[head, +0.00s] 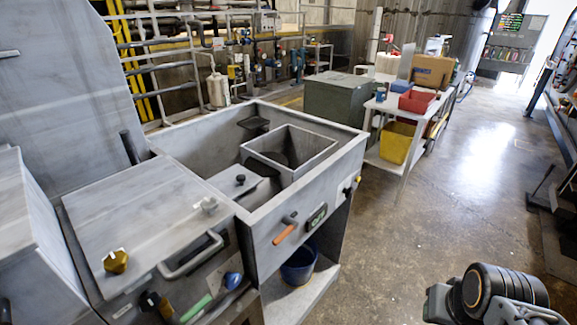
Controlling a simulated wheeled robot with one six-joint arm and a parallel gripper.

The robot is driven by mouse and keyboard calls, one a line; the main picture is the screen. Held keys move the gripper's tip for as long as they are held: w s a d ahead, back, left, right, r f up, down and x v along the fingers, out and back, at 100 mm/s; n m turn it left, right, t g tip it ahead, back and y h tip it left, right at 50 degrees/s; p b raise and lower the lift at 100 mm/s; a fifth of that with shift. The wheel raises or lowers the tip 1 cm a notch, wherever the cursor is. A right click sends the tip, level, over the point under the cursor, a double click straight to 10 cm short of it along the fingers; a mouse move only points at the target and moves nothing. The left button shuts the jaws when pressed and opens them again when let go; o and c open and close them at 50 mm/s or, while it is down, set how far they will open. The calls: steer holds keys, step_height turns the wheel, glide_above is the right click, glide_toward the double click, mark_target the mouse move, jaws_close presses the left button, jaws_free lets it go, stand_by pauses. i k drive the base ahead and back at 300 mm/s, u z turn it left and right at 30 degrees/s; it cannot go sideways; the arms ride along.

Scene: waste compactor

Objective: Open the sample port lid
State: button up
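A grey metal compactor fills the left and middle of the head view. A flat square lid (140,215) lies closed on its front left section, with a brass knob (116,261), a small pale latch (208,205) and a bar handle (191,256). I cannot tell for certain which is the sample port lid. Part of my arm shows at the bottom right, apart from the compactor; my gripper's fingers are not in view.
A blue bucket (299,264) stands on the shelf below. A cart (404,112) with bins stands behind. The floor (455,190) at right is clear.

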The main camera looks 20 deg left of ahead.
mark_target(233, 182)
steer(key=z, duration=0.3)
steer(key=i, duration=0.7)
steer(key=u, duration=1.85)
